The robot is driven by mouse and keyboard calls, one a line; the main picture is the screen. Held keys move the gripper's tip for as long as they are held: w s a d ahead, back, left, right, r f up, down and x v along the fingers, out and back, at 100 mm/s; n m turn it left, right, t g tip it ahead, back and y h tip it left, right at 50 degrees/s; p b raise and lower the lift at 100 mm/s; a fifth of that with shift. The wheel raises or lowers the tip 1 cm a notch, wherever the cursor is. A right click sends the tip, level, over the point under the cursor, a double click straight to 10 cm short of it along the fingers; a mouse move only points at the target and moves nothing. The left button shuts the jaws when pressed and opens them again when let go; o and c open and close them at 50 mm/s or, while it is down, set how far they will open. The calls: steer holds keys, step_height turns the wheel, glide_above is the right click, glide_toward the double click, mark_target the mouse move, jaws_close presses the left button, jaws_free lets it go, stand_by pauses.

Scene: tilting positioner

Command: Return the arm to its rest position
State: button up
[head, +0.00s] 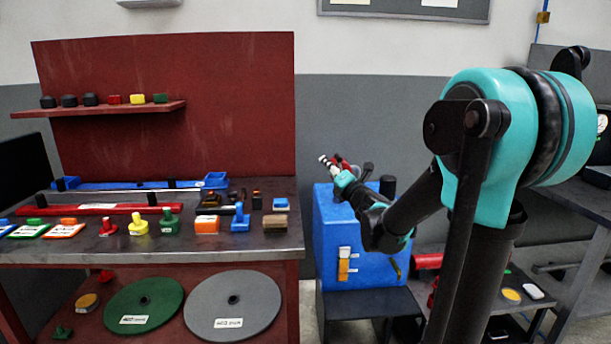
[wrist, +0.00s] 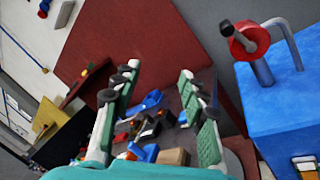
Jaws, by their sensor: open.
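My gripper (wrist: 158,88) is open in the wrist view, with its two green, dark-padded fingers apart. Nothing is held between them; bench items show beyond the gap. In the head view my teal and black arm fills the right side and reaches left to the blue cabinet (head: 325,235). The wrist end is small there, in front of the cabinet's top, and its fingers are hard to make out. The blue cabinet (wrist: 288,100) is at the right of the wrist view, with a grey bent handle and a red ring knob (wrist: 250,38) above it, apart from the fingers.
A workbench (head: 190,246) with several coloured parts stands at left, below a red back panel (head: 200,80) with a shelf (head: 100,110). A green disc (head: 130,300) and a grey disc (head: 215,312) lean beneath. A dark stand (head: 365,302) is in front of the cabinet.

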steer(key=s+a+f+n+g+y, duration=0.15)
steer(key=s+f+n+g, duration=0.25)
steer(key=s+f+n, duration=0.7)
steer(key=s+a+f+n+g+h, duration=0.1)
steer(key=s+a+f+n+g, duration=0.35)
steer(key=n, duration=1.15)
steer(key=s+d+f+n+g+h, duration=0.5)
steer(key=s+d+f+n+h, duration=0.3)
steer(key=s+d+f+n, duration=0.7)
steer(key=s+d, duration=0.1)
steer(key=s, duration=0.2)
steer(key=shift+d+f, duration=0.2)
steer(key=shift+d, duration=0.05)
steer(key=shift+w+g, duration=0.1)
steer(key=shift+g, duration=0.15)
steer(key=shift+c, duration=1.1)
